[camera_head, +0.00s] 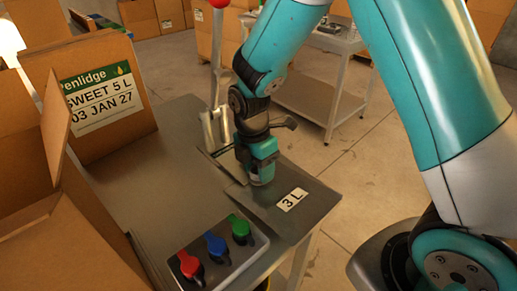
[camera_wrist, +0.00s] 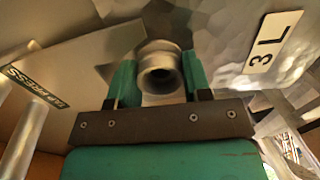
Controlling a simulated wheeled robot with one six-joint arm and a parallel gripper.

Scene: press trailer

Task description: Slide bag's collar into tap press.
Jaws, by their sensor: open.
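The silver bag (camera_head: 268,207) with a "3 L" label lies flat on the table by its right edge; it also shows in the wrist view (camera_wrist: 222,38). Its grey round collar (camera_wrist: 159,73) stands between the two teal fingers of my gripper (camera_wrist: 158,84), which are open on either side of it. I cannot tell if a finger touches it. In the head view my gripper (camera_head: 262,175) points down over the bag's far end and mostly hides the collar. The tap press (camera_head: 215,130), with metal posts and a red-knobbed lever, stands just beyond and left of my gripper.
A tray (camera_head: 225,262) with red, blue and green taps sits at the table's front. Open cardboard boxes (camera_head: 110,105) fill the left side, one labelled "SWEET 5 L". A metal cart (camera_head: 318,100) stands behind. The table (camera_head: 165,170) is bare between boxes and press.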

